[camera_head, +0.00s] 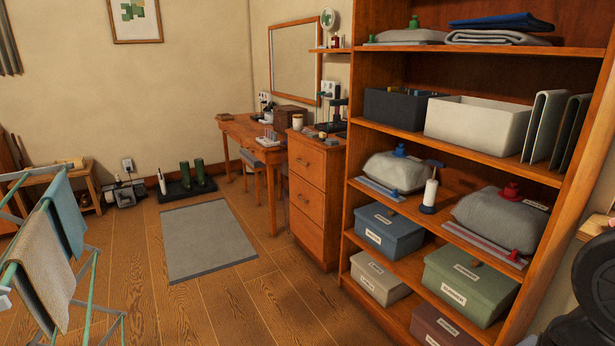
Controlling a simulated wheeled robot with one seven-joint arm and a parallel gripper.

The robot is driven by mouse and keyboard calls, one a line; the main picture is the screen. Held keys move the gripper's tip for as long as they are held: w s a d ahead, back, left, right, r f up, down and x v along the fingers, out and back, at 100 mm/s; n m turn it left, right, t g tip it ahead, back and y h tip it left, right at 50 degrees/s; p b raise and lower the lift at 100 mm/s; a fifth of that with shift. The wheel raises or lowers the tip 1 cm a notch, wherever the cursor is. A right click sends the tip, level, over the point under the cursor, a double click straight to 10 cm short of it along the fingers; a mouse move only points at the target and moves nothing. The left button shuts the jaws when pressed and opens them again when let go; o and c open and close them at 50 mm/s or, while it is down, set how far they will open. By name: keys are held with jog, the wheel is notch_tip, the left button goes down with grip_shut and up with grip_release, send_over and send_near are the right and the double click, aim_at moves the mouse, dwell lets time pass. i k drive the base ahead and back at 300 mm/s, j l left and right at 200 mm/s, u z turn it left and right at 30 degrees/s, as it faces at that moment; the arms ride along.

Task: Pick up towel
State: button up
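Several cloths that could be the towel are in view. A beige cloth (45,268) and a teal cloth (67,216) hang over a drying rack (93,268) at the left edge. A folded blue cloth (503,21) lies on top of a folded grey cloth (497,38) on the high shelf at the right. I cannot tell which one the task means. My gripper is not in view.
A wooden shelf unit (358,175) with boxes and grey bags fills the right side. A drawer cabinet (314,200) and a desk (248,131) stand beyond it. A grey rug (205,238) lies mid-floor. The wooden floor between rack and shelves is clear.

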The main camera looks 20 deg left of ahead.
aim_at(64, 214)
jog(key=i+u, duration=0.45)
jog(key=i+l+u, duration=0.1)
jog(key=i+u, duration=0.15)
jog(key=u, duration=0.15)
jog(key=i+l+u, duration=0.2)
jog(key=u, duration=0.25)
jog(key=i+u, duration=0.25)
jog(key=u, duration=0.2)
jog(key=i+l+u, duration=0.2)
jog(key=u, duration=0.2)
jog(key=i+l+u, duration=0.2)
jog(key=u, duration=0.25)
jog(key=i+l+u, duration=0.15)
jog(key=l+u, duration=0.15)
jog(key=u, duration=0.15)
jog(key=i+l+u, duration=0.1)
jog(key=l+u, duration=0.2)
jog(key=u, duration=0.15)
